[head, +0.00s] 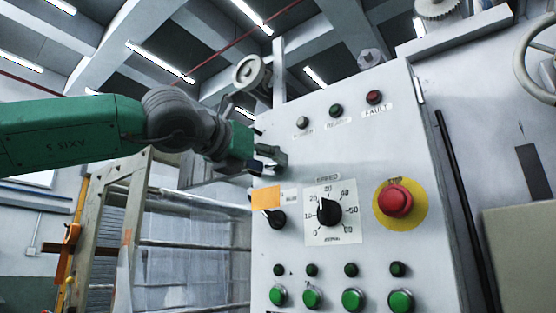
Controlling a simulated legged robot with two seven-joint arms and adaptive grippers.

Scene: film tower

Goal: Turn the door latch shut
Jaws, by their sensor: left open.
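My left gripper (277,163) is at the end of a green arm from the left. It is open, in front of the upper left edge of the grey control cabinet (330,160). No door latch shows clearly; the gripper may hide part of that edge. Below the gripper is a black rotary knob (277,219) with an orange patch (265,197) just above it. I cannot tell whether the gripper touches the cabinet. My right gripper is not in view.
The cabinet carries a speed dial (329,211), a red stop button (396,200) on yellow, and several green buttons (352,300). A tan frame (131,230) with an orange fitting (68,250) stands left. A handwheel (526,60) is at the upper right.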

